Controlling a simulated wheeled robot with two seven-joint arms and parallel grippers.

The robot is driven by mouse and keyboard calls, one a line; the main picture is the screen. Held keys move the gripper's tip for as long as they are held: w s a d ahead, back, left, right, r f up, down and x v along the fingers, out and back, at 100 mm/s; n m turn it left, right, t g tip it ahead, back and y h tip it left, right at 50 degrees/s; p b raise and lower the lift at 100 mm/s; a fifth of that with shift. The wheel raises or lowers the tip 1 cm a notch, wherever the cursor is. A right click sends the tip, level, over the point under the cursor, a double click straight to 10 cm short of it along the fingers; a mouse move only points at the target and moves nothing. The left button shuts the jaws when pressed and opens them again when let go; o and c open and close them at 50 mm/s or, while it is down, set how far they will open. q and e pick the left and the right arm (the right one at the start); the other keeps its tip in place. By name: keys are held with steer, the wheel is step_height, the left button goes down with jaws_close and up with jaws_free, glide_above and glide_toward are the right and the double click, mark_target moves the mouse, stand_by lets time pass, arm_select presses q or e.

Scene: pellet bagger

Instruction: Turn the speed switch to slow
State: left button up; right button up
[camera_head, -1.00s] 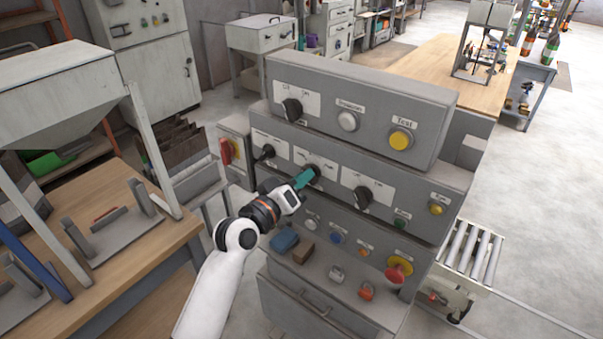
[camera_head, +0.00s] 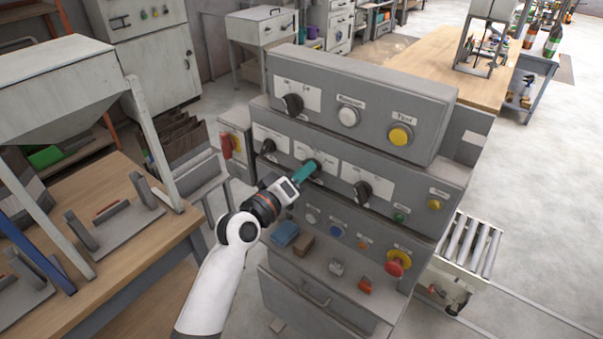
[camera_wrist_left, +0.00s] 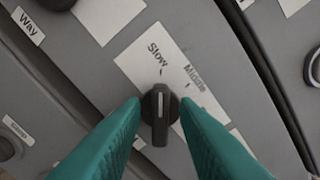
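The speed switch is a black rotary knob with a white pointer line (camera_wrist_left: 160,112), on a label plate (camera_wrist_left: 183,85) reading "Slow" and "Middle". Its pointer line faces up in the left wrist view, toward the tick by "Slow". In the head view the knob (camera_head: 314,166) is on the middle tier of the grey console, partly behind the fingers. My left gripper (camera_wrist_left: 160,108) has its teal fingers on either side of the knob, with narrow gaps beside the knob's grip bar. It also shows in the head view (camera_head: 306,171). My right gripper is out of view.
Other black knobs sit left (camera_head: 267,146) and right (camera_head: 362,191) of the switch. Another knob (camera_head: 292,104) and a yellow button (camera_head: 400,136) are above. A red mushroom button (camera_head: 397,263) is below right. A wooden table (camera_head: 110,262) stands at left.

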arm_select(q)
steer(key=shift+o, duration=0.3)
steer(key=b+v, duration=0.3)
steer(key=v, duration=0.9)
